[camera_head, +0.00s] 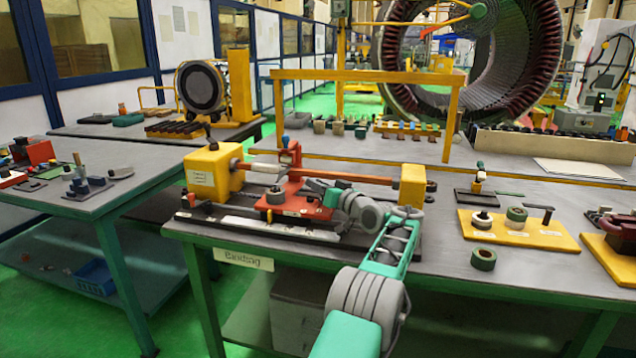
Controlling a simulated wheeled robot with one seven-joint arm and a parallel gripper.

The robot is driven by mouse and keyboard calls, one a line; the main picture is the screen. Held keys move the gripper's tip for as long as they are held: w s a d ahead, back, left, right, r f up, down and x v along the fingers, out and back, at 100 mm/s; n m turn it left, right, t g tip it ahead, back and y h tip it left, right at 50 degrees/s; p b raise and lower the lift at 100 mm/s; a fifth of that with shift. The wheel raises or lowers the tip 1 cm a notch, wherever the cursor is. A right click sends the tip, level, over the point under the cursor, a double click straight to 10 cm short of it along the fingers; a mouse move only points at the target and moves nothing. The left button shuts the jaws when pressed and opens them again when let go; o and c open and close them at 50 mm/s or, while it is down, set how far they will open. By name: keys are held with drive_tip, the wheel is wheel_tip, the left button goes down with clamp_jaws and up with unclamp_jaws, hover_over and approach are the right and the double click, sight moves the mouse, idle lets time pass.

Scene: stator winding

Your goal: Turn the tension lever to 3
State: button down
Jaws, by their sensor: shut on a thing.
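A yellow-ended winding machine stands on the bench marked "Banding", with a red carriage (296,205) on its rail. A small round grey part (275,196) sits on the carriage. My arm reaches in from the front right, and my gripper (312,187) is low over the right part of the carriage. It is shut on a small part there, which looks like the tension lever; fingers and wrist mostly hide it. The scale marks and the lever's setting are too small to read.
Yellow end blocks (212,170) and a horizontal shaft (345,175) stand close around my gripper. An upright post (289,153) rises behind the carriage. To the right are a yellow tray (545,236) with rolls and a loose dark roll (483,259).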

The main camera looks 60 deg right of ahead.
idle(0.4)
drive_tip(key=c, duration=1.2)
unclamp_jaws()
drive_tip(key=shift+w, duration=0.1)
drive_tip(key=shift+c, duration=0.2)
drive_tip(key=v, duration=0.7)
drive_tip(key=shift+s, duration=0.4)
drive_tip(key=shift+f, duration=0.1)
